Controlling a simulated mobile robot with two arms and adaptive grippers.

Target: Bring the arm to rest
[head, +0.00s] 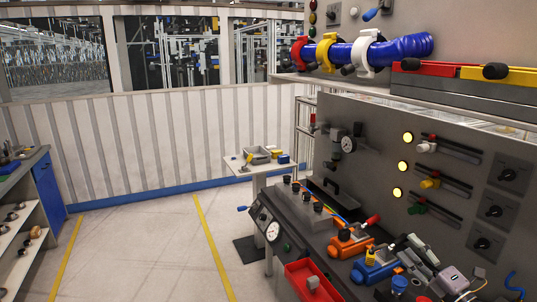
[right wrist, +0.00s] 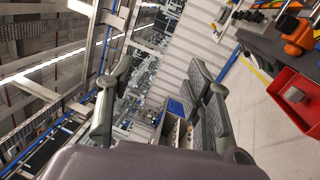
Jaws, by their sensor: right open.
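My right gripper (head: 404,244) shows at the lower right of the head view, above the right part of the workbench. In the right wrist view my right gripper (right wrist: 160,75) has its two dark fingers spread wide apart. Nothing is between them, only the distant room behind. The orange and blue valve parts (head: 360,255) on the bench are close to it in the head view. I cannot tell the exact gap to them. My left gripper is not in view.
A red bin (head: 302,282) with a grey block hangs at the bench front; it also shows in the right wrist view (right wrist: 289,118). A control panel (head: 380,180) rises behind the bench. A small white table (head: 240,171) stands farther back. The floor (head: 150,245) at left is clear.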

